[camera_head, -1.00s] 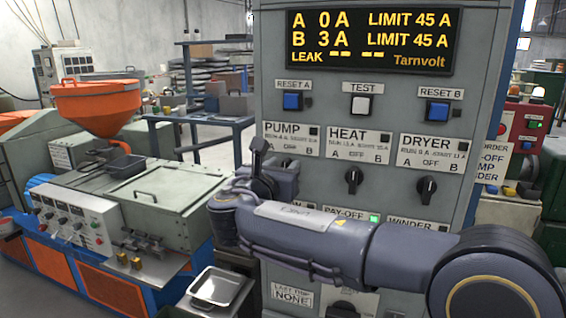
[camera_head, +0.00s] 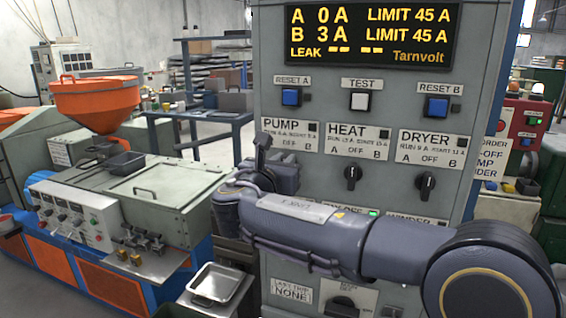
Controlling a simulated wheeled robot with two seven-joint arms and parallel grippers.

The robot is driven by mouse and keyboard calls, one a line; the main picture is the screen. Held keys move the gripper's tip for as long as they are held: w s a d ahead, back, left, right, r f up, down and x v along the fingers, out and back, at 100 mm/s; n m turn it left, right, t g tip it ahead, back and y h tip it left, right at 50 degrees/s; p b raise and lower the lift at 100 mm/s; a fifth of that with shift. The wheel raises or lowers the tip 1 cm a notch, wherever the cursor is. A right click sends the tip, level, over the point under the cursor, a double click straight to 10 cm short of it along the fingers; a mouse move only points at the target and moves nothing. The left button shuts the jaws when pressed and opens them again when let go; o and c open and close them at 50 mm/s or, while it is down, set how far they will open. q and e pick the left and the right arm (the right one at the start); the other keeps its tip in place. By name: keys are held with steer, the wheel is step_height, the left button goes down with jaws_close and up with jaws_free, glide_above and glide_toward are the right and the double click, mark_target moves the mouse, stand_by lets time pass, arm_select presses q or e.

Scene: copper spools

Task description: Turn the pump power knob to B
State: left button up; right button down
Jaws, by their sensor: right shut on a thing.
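The grey control cabinet (camera_head: 390,101) carries a PUMP label (camera_head: 281,124) with positions A, OFF and B. The pump knob below it is hidden behind my right gripper (camera_head: 263,158), so its pointing direction cannot be seen. My right gripper is at the knob's place, shut on it, with one dark finger showing up past the label's left part. My right arm comes in from the lower right across the cabinet front. My left gripper is not in view. The display (camera_head: 371,36) reads A 0 A and B 3 A, with dashes for LEAK.
The HEAT knob (camera_head: 352,177) and DRYER knob (camera_head: 426,186) are to the right, both roughly upright. Reset and test buttons (camera_head: 360,101) sit above. A green lamp (camera_head: 373,212) shows by the half-covered lower labels. A metal tray (camera_head: 215,282) and an orange-hopper machine (camera_head: 97,101) stand left.

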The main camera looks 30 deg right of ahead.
steer(key=shift+s+d+f+m+b, duration=0.15)
steer(key=shift+s+m+b, duration=0.05)
steer(key=shift+m+b, duration=1.2)
steer(key=shift+s+d+f+m+b, duration=0.1)
steer(key=shift+s+d+m+b, duration=0.05)
steer(key=shift+m+b, duration=1.3)
steer(key=shift+s+d+f+m+b, duration=0.15)
steer(key=shift+s+m+b, duration=0.05)
steer(key=shift+m+b, duration=1.2)
steer(key=shift+m, duration=0.25)
steer(key=c, duration=1.4)
jaws_free()
steer(key=shift+c, duration=0.2)
steer(key=v, duration=0.7)
steer(key=shift+s+a+b, duration=0.25)
steer(key=shift+s+b, duration=0.05)
steer(key=shift+b, duration=0.05)
